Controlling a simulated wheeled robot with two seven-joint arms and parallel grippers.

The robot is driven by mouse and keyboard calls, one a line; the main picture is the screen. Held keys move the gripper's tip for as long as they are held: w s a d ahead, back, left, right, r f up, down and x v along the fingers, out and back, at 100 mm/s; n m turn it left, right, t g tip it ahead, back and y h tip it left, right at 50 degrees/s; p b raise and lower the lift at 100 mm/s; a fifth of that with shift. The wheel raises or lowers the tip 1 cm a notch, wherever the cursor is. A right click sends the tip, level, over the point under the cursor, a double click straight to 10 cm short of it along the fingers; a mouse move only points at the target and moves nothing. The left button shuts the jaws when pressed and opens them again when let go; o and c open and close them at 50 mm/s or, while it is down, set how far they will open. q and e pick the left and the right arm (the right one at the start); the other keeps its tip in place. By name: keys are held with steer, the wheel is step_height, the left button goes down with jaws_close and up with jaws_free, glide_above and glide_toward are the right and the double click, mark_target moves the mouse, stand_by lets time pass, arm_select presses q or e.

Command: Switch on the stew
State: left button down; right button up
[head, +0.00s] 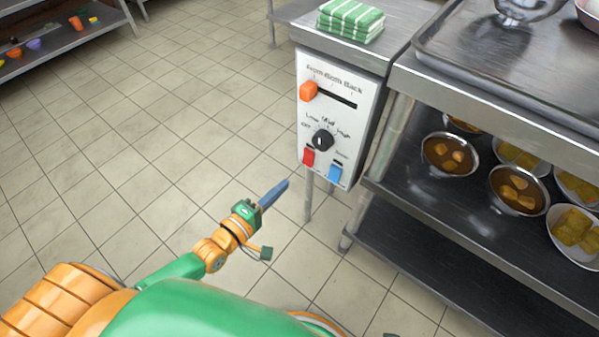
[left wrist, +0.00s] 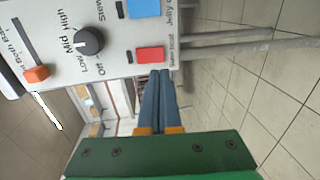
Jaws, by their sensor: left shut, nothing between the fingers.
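A white control panel (head: 345,118) hangs on the end of the counter. It has an orange slider (head: 308,91) at the left end of its slot, a black knob (head: 322,139) with Off, Low, Mid and High marks, a red button (head: 308,157) and a blue button (head: 335,173). In the left wrist view the panel stands sideways, with "Stew" lettering partly cut off by the blue button (left wrist: 144,8). The red button (left wrist: 150,54) is nearer the fingertips. My left gripper (head: 286,183) is shut and empty, below and left of the buttons. I cannot see my right gripper.
A folded green-striped towel (head: 350,20) lies on the counter above the panel. To the right, a metal shelf unit (head: 450,225) holds several bowls of food, with a tray (head: 440,62) on top. The tiled floor at left is clear.

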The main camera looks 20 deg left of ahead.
mark_target(307, 164)
arm_select(q)
steer(key=b+x, duration=0.2)
steer(key=x, duration=0.4)
steer(key=shift+w+d+f, duration=0.1)
steer(key=shift+w+f, duration=0.05)
steer(key=shift+w, duration=0.15)
steer(key=shift+w+d, duration=0.2)
steer(key=shift+w, duration=0.4)
arm_select(e)
steer(key=w, duration=0.1)
steer(key=w+a+r, duration=0.1)
steer(key=w+r, duration=0.1)
steer(key=shift+w+a+r, duration=0.15)
steer(key=shift+a, duration=0.1)
arm_select(q)
steer(key=shift+f+b, duration=0.1)
steer(key=shift+b, duration=0.25)
steer(key=shift+w+b, duration=0.15)
steer(key=shift+b, duration=0.3)
arm_select(e)
steer(key=shift+w+a+r, duration=0.1)
steer(key=shift+w+r, duration=0.25)
steer(key=shift+r, duration=0.2)
steer(key=shift+w+a+r, duration=0.1)
steer(key=shift+w+r, duration=0.2)
steer(key=shift+r, duration=0.2)
arm_select(q)
steer(key=shift+d, duration=0.1)
